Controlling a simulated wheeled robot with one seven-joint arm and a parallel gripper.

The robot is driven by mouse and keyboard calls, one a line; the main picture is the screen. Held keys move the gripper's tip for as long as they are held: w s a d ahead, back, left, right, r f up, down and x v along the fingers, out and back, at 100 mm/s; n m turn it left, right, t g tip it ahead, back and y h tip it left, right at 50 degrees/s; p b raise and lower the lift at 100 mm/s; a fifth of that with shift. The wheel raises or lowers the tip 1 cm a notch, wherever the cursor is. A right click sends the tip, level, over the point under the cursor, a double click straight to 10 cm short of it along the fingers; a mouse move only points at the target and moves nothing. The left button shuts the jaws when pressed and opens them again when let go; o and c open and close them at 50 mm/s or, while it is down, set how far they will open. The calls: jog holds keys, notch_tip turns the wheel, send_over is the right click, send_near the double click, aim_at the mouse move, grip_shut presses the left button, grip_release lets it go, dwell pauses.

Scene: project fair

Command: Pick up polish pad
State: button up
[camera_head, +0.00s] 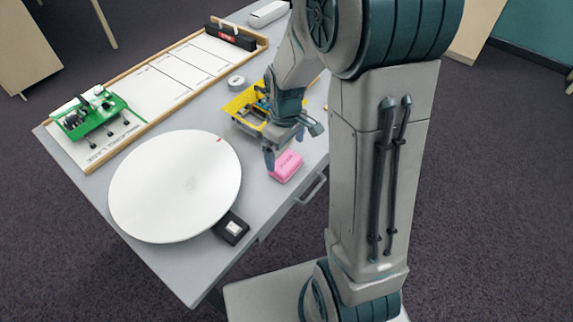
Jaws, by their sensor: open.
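The polish pad seems to be the pink block (287,166) with faint lettering on top. It lies on the grey table (262,205) near the front right edge, beside the drawer handle. My gripper (282,150) is open, fingers pointing down, at the pad's upper left. One finger shows left of the pad, and the other reaches out above it. I cannot tell whether the fingers touch the pad. Nothing shows between the fingers.
A large white disc (165,190) lies left of the pad, with a small black box (231,228) at its edge. A yellow bin (243,118) with items stands just behind my gripper. A white wood-framed lane (165,85) carries a green model (90,112).

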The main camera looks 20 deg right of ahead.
aim_at(286, 161)
jog(key=f, duration=0.5)
jog(key=shift+s+f, duration=0.15)
jog(key=shift+s, duration=0.05)
jog(key=c, duration=1)
